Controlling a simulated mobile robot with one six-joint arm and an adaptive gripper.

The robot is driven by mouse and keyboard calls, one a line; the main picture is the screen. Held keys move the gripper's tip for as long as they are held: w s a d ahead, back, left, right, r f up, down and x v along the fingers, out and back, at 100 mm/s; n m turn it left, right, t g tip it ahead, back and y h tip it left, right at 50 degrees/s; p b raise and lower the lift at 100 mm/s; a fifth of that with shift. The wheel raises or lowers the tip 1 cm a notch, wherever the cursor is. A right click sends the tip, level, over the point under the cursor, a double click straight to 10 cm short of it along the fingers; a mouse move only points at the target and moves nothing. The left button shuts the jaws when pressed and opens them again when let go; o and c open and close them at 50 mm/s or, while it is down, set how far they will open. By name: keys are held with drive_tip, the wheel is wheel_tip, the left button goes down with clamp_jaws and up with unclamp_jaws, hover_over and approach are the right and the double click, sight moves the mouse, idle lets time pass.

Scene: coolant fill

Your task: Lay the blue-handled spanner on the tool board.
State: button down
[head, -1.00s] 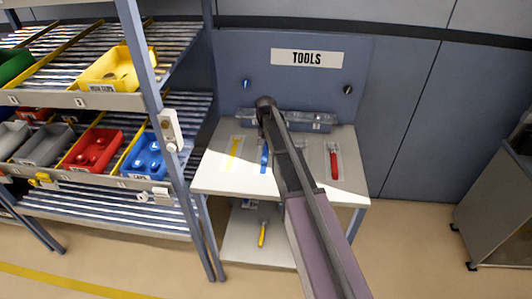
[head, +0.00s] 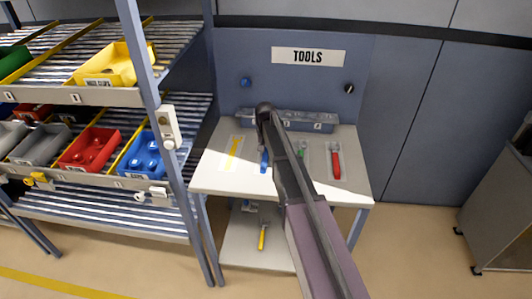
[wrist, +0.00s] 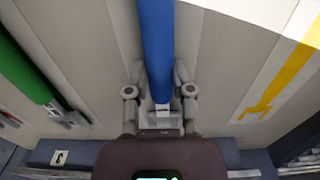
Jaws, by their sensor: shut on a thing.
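The blue-handled spanner (wrist: 156,50) is in my gripper (wrist: 161,100), which is shut on it near its metal end in the wrist view. In the head view its blue handle (head: 264,162) shows beside my arm, over the tool board (head: 215,170). I cannot tell whether the spanner touches the board. A yellow spanner-shaped mark (wrist: 280,85) is on the board to its right in the wrist view. A green-handled tool (wrist: 22,65) lies to its left. My gripper is hidden behind my arm in the head view.
A red-handled tool (head: 336,162) lies on the board's right side. A grey-blue bin row (head: 310,121) stands along the back, below the TOOLS sign (head: 308,56). A yellow-handled tool (head: 262,237) lies on the lower shelf. A rack with coloured bins (head: 90,150) stands close on the left.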

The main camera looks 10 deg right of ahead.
sight(266, 152)
drive_tip(key=shift+c, duration=2.4)
unclamp_jaws()
drive_tip(key=shift+f, duration=0.1)
wheel_tip(266, 152, up, 12)
drive_tip(key=p, duration=1.2)
drive_tip(key=shift+r, duration=0.2)
drive_tip(key=shift+s, duration=0.1)
drive_tip(key=s+n, duration=0.3)
drive_tip(key=s, duration=2.6)
drive_tip(key=shift+n, duration=0.3)
drive_tip(key=shift+d, duration=0.1)
